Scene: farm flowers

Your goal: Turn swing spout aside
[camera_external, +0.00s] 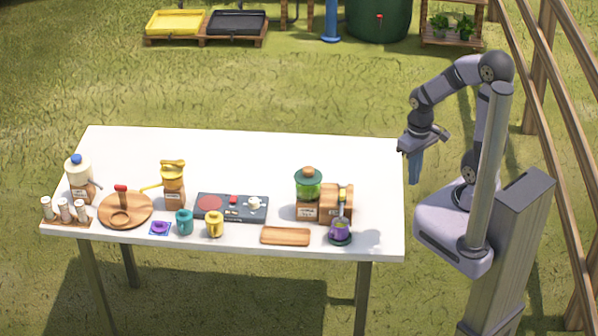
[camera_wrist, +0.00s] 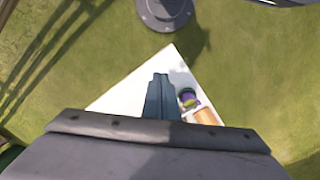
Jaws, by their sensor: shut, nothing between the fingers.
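A yellow spout (camera_external: 151,187) juts out to the left from a yellow vessel (camera_external: 172,178) on a wooden block, left of the table's middle. I take it for the swing spout. My gripper (camera_external: 415,180) hangs past the table's right edge, fingers down, far from the spout. The blue fingers are together and empty, and they show in the wrist view (camera_wrist: 159,78). The spout is not seen in the wrist view.
The white table (camera_external: 260,155) is clear along its back. A green jar (camera_external: 308,185), a purple pot (camera_external: 340,231), a wooden tray (camera_external: 285,236) and a dark panel (camera_external: 232,215) lie between my gripper and the spout. Small yellow and teal pots (camera_external: 184,222) stand in front.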

